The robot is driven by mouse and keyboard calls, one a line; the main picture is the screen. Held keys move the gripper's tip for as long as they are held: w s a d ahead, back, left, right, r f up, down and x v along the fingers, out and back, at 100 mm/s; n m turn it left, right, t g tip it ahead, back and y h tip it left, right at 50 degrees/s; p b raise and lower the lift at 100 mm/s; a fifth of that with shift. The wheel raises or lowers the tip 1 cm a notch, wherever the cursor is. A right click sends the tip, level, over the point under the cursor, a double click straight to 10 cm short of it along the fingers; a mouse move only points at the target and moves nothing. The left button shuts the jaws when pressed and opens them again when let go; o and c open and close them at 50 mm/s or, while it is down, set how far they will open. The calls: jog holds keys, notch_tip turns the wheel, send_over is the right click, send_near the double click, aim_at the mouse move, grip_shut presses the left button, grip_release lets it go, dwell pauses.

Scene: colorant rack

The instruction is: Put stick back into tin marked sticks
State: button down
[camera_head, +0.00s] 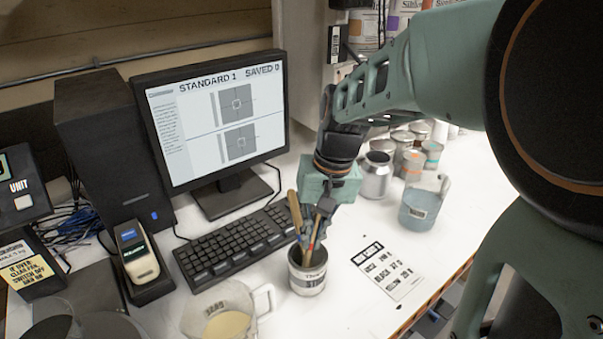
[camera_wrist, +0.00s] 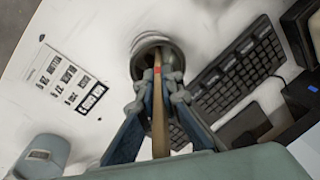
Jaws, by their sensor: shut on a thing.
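The tin marked sticks (camera_head: 307,282) stands upright on the white bench, in front of the keyboard. My gripper (camera_head: 312,230) points down just over its mouth. It is shut on a thin wooden stick (camera_head: 315,234) with a red mark, which also shows between the fingers in the wrist view (camera_wrist: 158,115). The held stick's lower end reaches into the tin's mouth (camera_wrist: 148,42); its tip is hidden. Another wooden stick (camera_head: 295,212) leans up out of the tin, to the left of the held one.
A jug with pale liquid (camera_head: 226,322) stands close in front left of the tin. A printed card (camera_head: 388,269) lies to the right. The keyboard (camera_head: 238,243) and monitor (camera_head: 222,125) are behind left. A blue-grey cup (camera_head: 420,210) and several cans stand behind right.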

aim_at(319, 221)
jog(key=shift+f, duration=0.1)
jog(key=c, duration=2)
grip_release()
jog(key=shift+c, duration=0.2)
jog(key=r, duration=0.5)
jog(key=d+r, duration=0.1)
jog(key=r, duration=0.1)
jog(key=shift+s+r, duration=0.1)
jog(key=shift+r, duration=0.15)
jog(key=shift+f, duration=0.15)
